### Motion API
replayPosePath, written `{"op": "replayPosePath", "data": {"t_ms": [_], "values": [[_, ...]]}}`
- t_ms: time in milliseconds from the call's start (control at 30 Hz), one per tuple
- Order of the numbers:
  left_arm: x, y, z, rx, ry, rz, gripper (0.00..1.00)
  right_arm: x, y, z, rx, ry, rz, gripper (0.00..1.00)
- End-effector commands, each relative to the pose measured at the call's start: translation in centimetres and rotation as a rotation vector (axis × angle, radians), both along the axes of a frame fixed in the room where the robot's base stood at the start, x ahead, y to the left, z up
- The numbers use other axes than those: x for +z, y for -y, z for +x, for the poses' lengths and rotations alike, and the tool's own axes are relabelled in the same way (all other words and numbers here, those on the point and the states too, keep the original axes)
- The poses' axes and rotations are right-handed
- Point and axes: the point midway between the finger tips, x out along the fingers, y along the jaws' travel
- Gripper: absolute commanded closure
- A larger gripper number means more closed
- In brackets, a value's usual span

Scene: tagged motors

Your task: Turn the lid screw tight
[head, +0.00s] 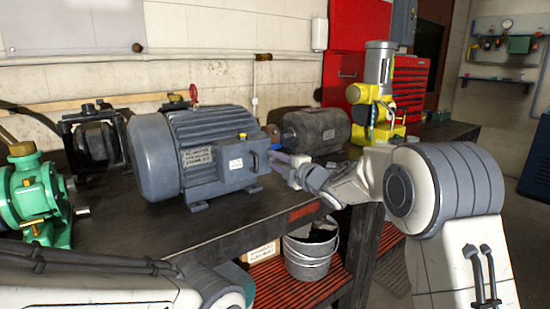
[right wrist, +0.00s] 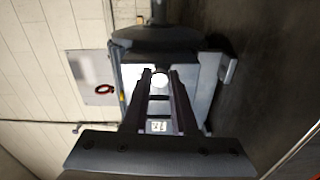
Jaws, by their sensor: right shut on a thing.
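A large grey motor (head: 215,150) stands on the dark workbench, with a white tag (head: 236,163) on the box on its near side. My right gripper (head: 274,157) reaches in from the right to the motor's right end. In the right wrist view the two fingers (right wrist: 161,76) are shut around a small bright round head, the lid screw (right wrist: 160,79), against the grey motor (right wrist: 135,70). In the head view the screw is hidden by the fingers. My left arm crosses the bottom left, but its gripper is out of view.
A green pump (head: 35,195) stands left on the bench (head: 135,228). A dark grey motor (head: 316,130) and a yellow machine (head: 378,95) stand behind my right arm. A metal bucket (head: 309,254) and a box (head: 262,252) sit below. The bench front is clear.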

Motion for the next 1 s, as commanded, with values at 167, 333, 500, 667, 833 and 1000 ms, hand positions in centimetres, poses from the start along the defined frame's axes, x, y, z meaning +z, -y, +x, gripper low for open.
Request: {"op": "replayPosePath", "data": {"t_ms": [167,333,500,667,833,1000], "values": [[1.1,0.0,0.0,0.000,0.000,0.000,1.00,0.2,0.1,0.0,-0.002,-0.101,0.138,1.00],[2.0,0.0,0.0,0.000,0.000,0.000,1.00,0.1,0.1,0.0,-0.003,-0.198,0.267,1.00],[2.9,0.0,0.0,0.000,0.000,0.000,1.00,0.2,0.1,0.0,-0.003,-0.293,0.399,1.00],[3.9,0.0,0.0,0.000,0.000,0.000,1.00,0.1,0.1,0.0,-0.004,-0.384,0.521,1.00],[4.9,0.0,0.0,0.000,0.000,0.000,1.00,0.1,0.2,0.0,-0.005,-0.479,0.651,1.00],[6.0,0.0,0.0,0.000,0.000,0.000,1.00,0.0,0.2,0.0,-0.005,-0.575,0.781,1.00]]}}
